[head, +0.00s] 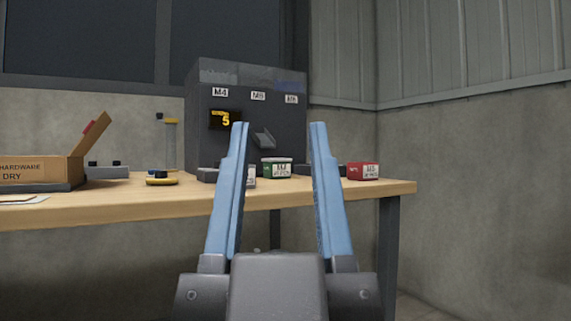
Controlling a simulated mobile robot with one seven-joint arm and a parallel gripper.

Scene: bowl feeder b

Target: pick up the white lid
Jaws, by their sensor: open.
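My gripper (278,124) points away from me toward the workbench, with its two blue fingers wide apart and nothing seen between their tips. I cannot make out a white lid for certain. A small pale item (251,182) shows at the bench's front, partly hidden behind the left finger. A green container with a white label (277,169) stands on the bench and appears between the fingers, farther off. Its top looks pale, but it is too small to tell whether that is a lid.
The wooden bench (120,212) carries a dark feeder cabinet (240,140) marked M4 to M6. A red labelled box (363,171) stands near the right end. Walls close off the back and right.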

